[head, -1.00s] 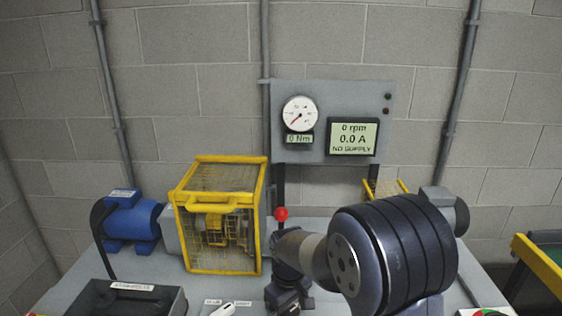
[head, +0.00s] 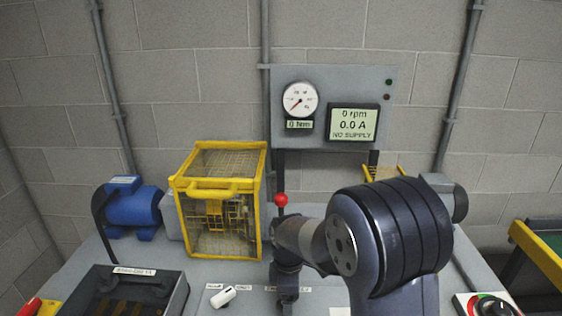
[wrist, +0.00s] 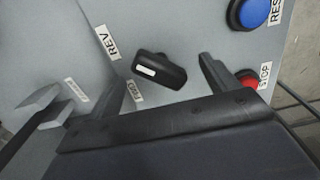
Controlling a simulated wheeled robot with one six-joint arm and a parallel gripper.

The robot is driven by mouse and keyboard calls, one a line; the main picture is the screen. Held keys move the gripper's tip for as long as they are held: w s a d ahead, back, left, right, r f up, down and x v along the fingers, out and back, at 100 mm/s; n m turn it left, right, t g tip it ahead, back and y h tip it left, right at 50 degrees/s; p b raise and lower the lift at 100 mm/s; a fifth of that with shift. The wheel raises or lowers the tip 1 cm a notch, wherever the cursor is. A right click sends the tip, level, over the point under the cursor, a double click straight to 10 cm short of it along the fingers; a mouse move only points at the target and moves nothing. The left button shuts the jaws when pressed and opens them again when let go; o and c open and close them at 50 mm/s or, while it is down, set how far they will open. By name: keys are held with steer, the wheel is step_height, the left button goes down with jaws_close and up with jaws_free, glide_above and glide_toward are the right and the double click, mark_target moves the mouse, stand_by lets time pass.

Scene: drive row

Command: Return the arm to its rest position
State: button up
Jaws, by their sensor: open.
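In the head view my arm reaches forward over the bench. My gripper (head: 287,280) is at its far end, low in the middle, partly hidden behind the forearm. In the wrist view my gripper (wrist: 128,80) has its two fingers wide apart with nothing held between them. A black selector knob (wrist: 160,71) with a white mark lies beyond the fingers, between the REV and FWD labels. A red STOP button (wrist: 249,79) shows just past the right finger, partly covered by it. A blue RESET button (wrist: 253,12) is above it.
A yellow mesh guard (head: 219,190) and a blue motor (head: 133,208) stand left of the arm. A red-knobbed lever (head: 281,200) rises close behind the arm. A dark tray (head: 178,300) and white handle (head: 223,297) are at front left; a rotary switch (head: 490,306) is at front right.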

steer(key=n, duration=0.4)
steer(key=shift+n, duration=0.4)
steer(key=n, duration=0.4)
steer(key=shift+r, duration=1)
